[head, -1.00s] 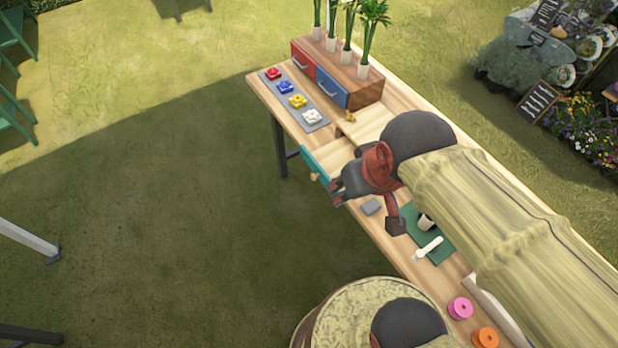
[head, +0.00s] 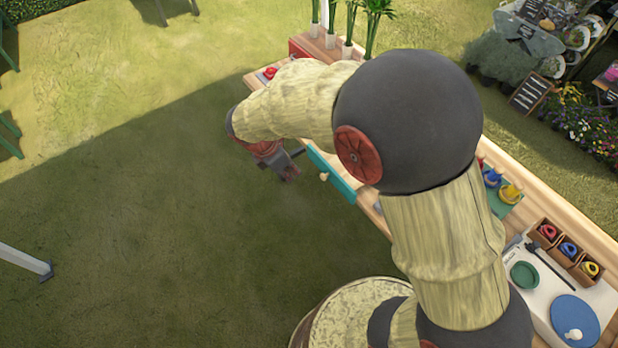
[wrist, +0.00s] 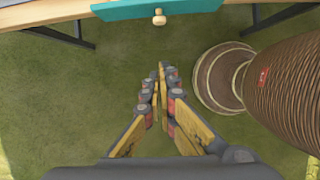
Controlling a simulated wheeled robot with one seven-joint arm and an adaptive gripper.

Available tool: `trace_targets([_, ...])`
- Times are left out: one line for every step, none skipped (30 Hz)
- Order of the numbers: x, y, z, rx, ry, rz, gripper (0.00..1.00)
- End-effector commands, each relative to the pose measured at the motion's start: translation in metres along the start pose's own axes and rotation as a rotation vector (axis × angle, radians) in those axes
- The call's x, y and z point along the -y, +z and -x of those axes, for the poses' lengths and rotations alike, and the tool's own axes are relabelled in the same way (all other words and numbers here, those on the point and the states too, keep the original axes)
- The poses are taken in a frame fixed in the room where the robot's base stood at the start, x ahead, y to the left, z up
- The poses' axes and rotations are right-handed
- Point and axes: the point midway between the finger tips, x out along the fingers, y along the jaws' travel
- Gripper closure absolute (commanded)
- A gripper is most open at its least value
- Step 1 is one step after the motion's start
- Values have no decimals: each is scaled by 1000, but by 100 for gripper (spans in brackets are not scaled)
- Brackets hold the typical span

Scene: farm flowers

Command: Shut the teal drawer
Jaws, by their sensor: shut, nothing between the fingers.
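The teal drawer (head: 331,175) is in the front side of the wooden table, with a round wooden knob (head: 323,177) on its face. In the wrist view the teal drawer front (wrist: 125,10) runs along the top, its knob (wrist: 159,17) near the middle. My gripper (head: 289,174) is out over the grass in front of the table, to the left of the knob and apart from it. In the wrist view my gripper (wrist: 161,70) has its fingers together, with nothing between them, pointing toward the knob. My arm hides the drawer's inside, so I cannot tell how far it stands out.
The wooden table (head: 560,215) runs diagonally, largely behind my arm. A red flower block (head: 269,73), vases with green stems (head: 347,48), small wooden boxes (head: 568,247) and a blue disc (head: 575,320) are on it. Open grass (head: 120,240) lies in front of the table.

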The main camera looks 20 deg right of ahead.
Motion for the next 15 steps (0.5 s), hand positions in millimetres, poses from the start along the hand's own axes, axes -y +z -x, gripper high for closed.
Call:
trace_targets([0, 0, 0, -1, 0, 28, 100])
trace_targets([0, 0, -1, -1, 0, 40, 100])
trace_targets([0, 0, -2, -1, 0, 51, 100])
trace_targets([0, 0, -4, -1, 0, 55, 100])
trace_targets([0, 0, -6, -1, -1, 57, 100])
trace_targets([0, 0, -10, -2, -1, 58, 100])
trace_targets([1, 0, -13, -2, -1, 57, 100])
trace_targets([1, 0, -18, -2, -2, 56, 100])
trace_targets([1, -1, -24, -2, -3, 56, 100])
trace_targets([2, -1, -30, -2, -3, 56, 100])
trace_targets([1, -1, -36, -2, -3, 56, 100])
trace_targets([1, -1, -44, -2, -2, 56, 100])
trace_targets([1, -1, -50, -2, -3, 56, 100])
trace_targets([1, -1, -56, -2, -4, 56, 100])
trace_targets([1, -1, -64, -2, -3, 55, 100])
